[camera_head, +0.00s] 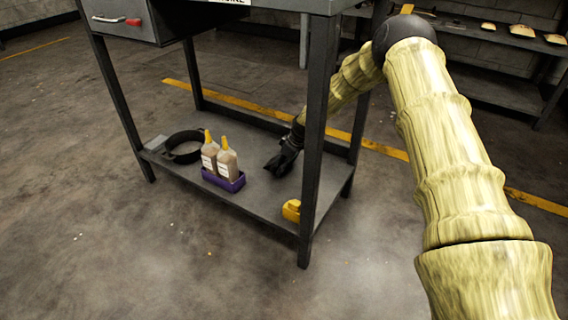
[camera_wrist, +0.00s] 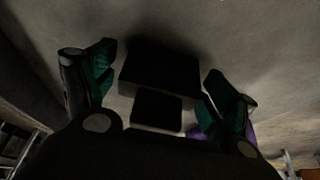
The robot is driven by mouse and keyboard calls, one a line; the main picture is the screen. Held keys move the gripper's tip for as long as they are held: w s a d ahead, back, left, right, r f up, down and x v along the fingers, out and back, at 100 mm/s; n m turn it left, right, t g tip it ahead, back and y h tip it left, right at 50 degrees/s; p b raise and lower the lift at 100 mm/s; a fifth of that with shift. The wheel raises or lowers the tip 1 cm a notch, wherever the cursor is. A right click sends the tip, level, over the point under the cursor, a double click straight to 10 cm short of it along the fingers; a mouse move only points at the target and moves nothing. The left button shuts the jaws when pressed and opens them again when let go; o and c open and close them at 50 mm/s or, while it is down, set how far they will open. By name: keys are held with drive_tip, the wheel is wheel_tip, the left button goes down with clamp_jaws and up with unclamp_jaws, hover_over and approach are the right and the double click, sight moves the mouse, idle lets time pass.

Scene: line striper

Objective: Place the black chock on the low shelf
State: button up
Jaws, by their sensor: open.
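The low shelf (camera_head: 258,203) is the grey lower board of a dark metal workbench. My gripper (camera_head: 283,161) reaches in under the bench top and is low over this shelf, right of the bottles. In the wrist view my gripper (camera_wrist: 161,72) is open, with one dark green-padded finger on each side. The black chock (camera_wrist: 160,75), a dark stepped block, lies between the fingers against the grey surface. I cannot tell whether the fingers touch it. In the head view the chock cannot be told apart from my dark gripper.
Two bottles with yellow tips (camera_head: 219,157) stand in a purple tray (camera_head: 223,181) close left of my gripper. A yellow object (camera_head: 291,210) sits by the front leg (camera_head: 317,140). The bench drawer (camera_head: 118,18) hangs above.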

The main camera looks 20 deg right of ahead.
drive_tip(key=shift+r, duration=0.15)
drive_tip(key=p+v, duration=0.5)
drive_tip(key=v, duration=0.7)
drive_tip(key=shift+s, duration=0.1)
